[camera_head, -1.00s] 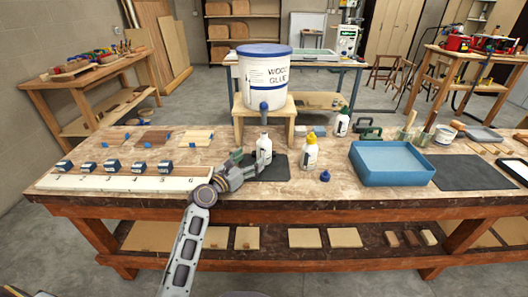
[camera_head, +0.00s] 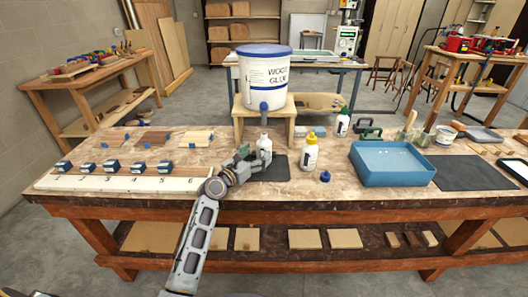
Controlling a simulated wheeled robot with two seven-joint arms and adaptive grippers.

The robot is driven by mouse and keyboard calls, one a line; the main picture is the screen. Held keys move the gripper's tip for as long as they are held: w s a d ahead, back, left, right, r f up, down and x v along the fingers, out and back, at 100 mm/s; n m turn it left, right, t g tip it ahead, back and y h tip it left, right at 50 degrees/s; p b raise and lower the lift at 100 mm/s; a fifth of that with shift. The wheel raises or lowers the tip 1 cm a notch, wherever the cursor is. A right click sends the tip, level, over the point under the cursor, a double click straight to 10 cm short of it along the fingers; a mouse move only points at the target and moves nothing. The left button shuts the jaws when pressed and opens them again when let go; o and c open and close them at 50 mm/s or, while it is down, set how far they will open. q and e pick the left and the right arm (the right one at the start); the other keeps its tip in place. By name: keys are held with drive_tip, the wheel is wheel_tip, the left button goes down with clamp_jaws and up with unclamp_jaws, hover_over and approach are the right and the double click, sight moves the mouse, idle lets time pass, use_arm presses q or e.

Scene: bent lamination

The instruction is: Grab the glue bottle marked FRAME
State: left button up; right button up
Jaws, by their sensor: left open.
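Three white glue bottles stand upright on the workbench. One without a coloured cap (camera_head: 264,147) is on a small dark mat below the big bucket's tap. One has a yellow cap (camera_head: 310,155), and one farther back has a green cap (camera_head: 342,124). Their labels are too small to read, so I cannot tell which is marked FRAME. My left gripper (camera_head: 248,158) is open, just left of the uncapped bottle and close to it. Its fingers overlap the bottle's left edge in the picture; I cannot tell whether they touch. My right gripper is out of view.
A wood glue bucket (camera_head: 264,78) sits on a wooden stand behind. A loose blue cap (camera_head: 325,176) lies right of the dark mat (camera_head: 277,172). A blue tray (camera_head: 392,178) is at right.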

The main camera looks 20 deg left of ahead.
sight(259, 151)
use_arm(q)
drive_tip(key=shift+w+d, duration=0.25)
drive_tip(key=shift+w, duration=0.25)
drive_tip(key=shift+w+d, duration=0.15)
drive_tip(key=shift+w, duration=0.2)
drive_tip(key=shift+b+x, duration=0.55)
drive_tip(key=shift+x, duration=1)
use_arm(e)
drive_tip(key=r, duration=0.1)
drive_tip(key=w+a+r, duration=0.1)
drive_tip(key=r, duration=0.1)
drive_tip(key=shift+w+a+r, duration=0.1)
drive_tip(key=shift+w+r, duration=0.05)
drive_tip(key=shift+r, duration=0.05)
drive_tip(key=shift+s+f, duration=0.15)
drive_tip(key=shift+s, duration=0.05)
use_arm(q)
drive_tip(key=c, duration=1.4)
drive_tip(key=shift+o, duration=0.2)
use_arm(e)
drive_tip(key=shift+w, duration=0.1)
use_arm(q)
drive_tip(key=shift+r, duration=0.1)
drive_tip(key=shift+s+r, duration=0.1)
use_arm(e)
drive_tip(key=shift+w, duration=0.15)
